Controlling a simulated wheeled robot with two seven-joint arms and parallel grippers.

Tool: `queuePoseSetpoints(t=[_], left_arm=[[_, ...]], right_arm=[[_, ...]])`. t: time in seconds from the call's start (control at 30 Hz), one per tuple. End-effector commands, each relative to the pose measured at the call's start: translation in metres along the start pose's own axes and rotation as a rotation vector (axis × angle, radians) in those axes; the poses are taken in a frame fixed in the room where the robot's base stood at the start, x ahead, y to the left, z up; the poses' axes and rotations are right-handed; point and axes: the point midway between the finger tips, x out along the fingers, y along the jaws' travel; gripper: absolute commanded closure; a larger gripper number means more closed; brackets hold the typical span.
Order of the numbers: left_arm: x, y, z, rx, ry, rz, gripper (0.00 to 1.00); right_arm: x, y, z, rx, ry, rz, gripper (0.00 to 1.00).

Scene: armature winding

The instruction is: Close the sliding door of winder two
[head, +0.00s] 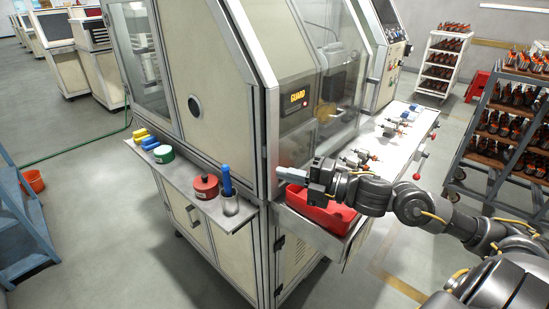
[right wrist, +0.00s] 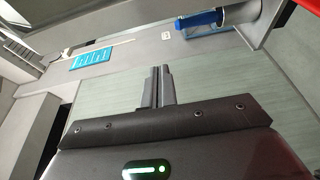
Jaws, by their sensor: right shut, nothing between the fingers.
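The winder (head: 235,130) is a cream cabinet with a grey metal frame in the middle of the head view. Its clear door panel (head: 345,60) is on the right-hand face, with a wound part and a dark box marked GUARD showing behind it. How far the door stands open is hard to tell. My right gripper (head: 280,172) is at the near lower corner of this face, beside the upright frame and above the red bin. Its fingers are together and empty, also in the right wrist view (right wrist: 158,85). Whether they touch the door is unclear. My left gripper is out of view.
A red bin (head: 318,208) sits below my right wrist on the front shelf, with several armatures (head: 392,128) beyond it. Racks of armatures (head: 520,100) stand at the right.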

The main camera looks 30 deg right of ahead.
Motion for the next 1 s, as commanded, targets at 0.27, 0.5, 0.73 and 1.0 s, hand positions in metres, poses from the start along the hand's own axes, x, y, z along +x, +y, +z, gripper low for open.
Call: queuePoseSetpoints(t=[0.27, 0.5, 0.73, 1.0], left_arm=[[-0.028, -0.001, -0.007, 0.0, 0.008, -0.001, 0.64], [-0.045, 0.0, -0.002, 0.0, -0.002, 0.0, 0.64], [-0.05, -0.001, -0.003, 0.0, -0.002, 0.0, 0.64], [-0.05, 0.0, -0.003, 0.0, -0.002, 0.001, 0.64]], right_arm=[[0.049, 0.009, -0.001, 0.003, 0.004, 0.007, 1.0], [0.055, 0.003, 0.021, -0.001, 0.002, -0.004, 1.0], [0.05, 0.001, 0.035, -0.001, 0.004, -0.001, 1.0], [0.049, 0.001, 0.037, -0.001, 0.004, 0.0, 1.0]])
